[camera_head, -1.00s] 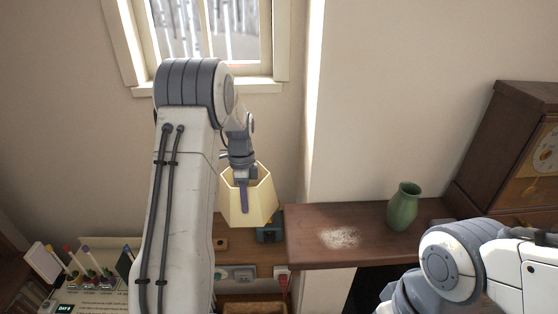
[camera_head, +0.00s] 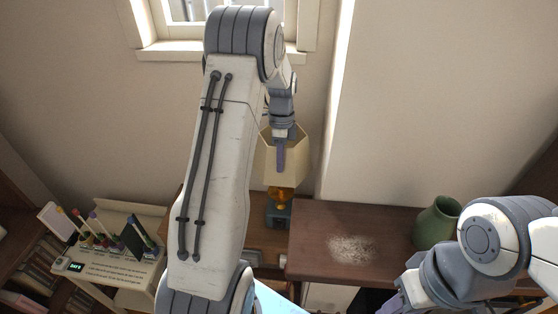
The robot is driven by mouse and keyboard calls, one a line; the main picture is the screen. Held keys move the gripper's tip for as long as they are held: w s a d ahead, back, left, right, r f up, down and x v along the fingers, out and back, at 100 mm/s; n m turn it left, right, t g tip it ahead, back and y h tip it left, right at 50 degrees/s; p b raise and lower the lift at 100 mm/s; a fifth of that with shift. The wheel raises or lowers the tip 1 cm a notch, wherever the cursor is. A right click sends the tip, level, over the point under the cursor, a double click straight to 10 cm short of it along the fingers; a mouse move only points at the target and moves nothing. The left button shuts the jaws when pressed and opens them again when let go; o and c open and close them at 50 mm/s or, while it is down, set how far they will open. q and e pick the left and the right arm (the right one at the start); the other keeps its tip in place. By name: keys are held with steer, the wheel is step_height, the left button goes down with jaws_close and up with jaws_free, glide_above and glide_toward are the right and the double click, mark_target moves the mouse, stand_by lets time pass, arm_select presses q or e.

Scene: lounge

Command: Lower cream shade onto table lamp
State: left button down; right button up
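The cream shade (camera_head: 297,160), a faceted open-topped cone, hangs below my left wrist. My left gripper (camera_head: 281,160) is shut on its wall, with one purple finger showing on the near outer face. The table lamp (camera_head: 279,214) has a teal base and an amber part on top. It stands on the wooden surface directly under the shade in the picture. The shade's lower edge meets or overlaps the amber top in this view; I cannot tell whether they touch. My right gripper (camera_head: 402,297) shows only in part at the bottom right, and its opening is hidden.
A dark wooden shelf top (camera_head: 310,232) with a pale speckled patch is right of the lamp. A green vase (camera_head: 437,222) stands on it, partly behind my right arm. A white stand (camera_head: 113,258) with pens is at the left. The wall is close behind.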

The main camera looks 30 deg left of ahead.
arm_select(q)
step_height(320, 180, down, 11)
steer(key=b, duration=0.8)
steer(key=shift+f, duration=0.15)
stand_by(0.6)
steer(key=shift+s, duration=0.1)
steer(key=c, duration=1)
jaws_free()
steer(key=shift+o, duration=0.2)
step_height(320, 180, up, 10)
steer(key=w+b, duration=0.1)
steer(key=b, duration=0.1)
steer(key=shift+w+a+r, duration=0.2)
steer(key=shift+w+a, duration=0.05)
steer(key=shift+a, duration=0.2)
